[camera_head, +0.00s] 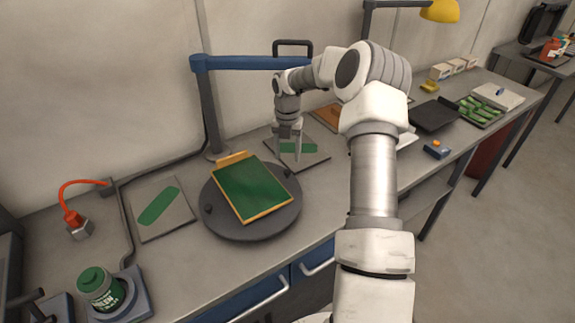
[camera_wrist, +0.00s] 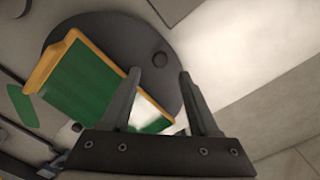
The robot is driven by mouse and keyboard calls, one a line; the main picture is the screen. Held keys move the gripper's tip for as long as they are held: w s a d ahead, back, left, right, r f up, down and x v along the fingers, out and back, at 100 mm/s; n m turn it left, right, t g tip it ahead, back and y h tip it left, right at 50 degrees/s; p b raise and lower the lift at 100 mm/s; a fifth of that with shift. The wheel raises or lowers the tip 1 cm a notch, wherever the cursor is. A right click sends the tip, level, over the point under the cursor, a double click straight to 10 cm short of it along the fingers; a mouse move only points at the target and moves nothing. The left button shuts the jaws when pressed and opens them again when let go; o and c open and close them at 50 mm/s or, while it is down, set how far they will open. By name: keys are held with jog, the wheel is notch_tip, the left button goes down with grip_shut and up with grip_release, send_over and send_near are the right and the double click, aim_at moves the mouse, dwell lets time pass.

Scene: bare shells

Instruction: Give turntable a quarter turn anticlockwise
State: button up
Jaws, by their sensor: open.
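The turntable (camera_head: 240,230) is a dark grey round disc on the bench, left of my arm. A green board with an orange edge (camera_head: 248,186) lies on it, set at a slant. Small dark knobs stand near the disc's rim; one knob (camera_wrist: 160,59) shows clearly in the wrist view. My gripper (camera_head: 288,158) is open and empty, pointing down behind and right of the disc. In the wrist view my gripper (camera_wrist: 155,82) has its fingers apart, with the turntable (camera_wrist: 150,32) below and beyond them. I cannot tell the exact height of the fingertips above the bench.
A grey plate with a green patch (camera_head: 160,205) lies left of the turntable; a similar plate (camera_head: 312,152) lies behind my gripper. A blue-topped post (camera_head: 210,110) stands behind the disc. A green jar (camera_head: 100,288) stands front left. A black tray (camera_head: 435,115) lies right.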

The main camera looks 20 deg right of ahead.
notch_tip(320, 180, up, 12)
jog(key=shift+f, duration=0.25)
dwell(0.3)
jog(key=s+a+r+m+t+h, duration=0.2)
jog(key=s+a+r+m+t, duration=0.1)
jog(key=s+a+r+m, duration=0.85)
jog(key=s+a+m+t+y, duration=0.1)
jog(key=s+a+m, duration=0.2)
jog(key=s+m, duration=0.5)
jog(key=s+a+m+t+y, duration=0.1)
jog(key=s+a+m, duration=0.2)
jog(key=s+m, duration=0.6)
jog(key=s+r, duration=0.1)
jog(key=s, duration=0.4)
jog(key=shift+s+t, duration=0.25)
jog(key=shift+t, duration=0.05)
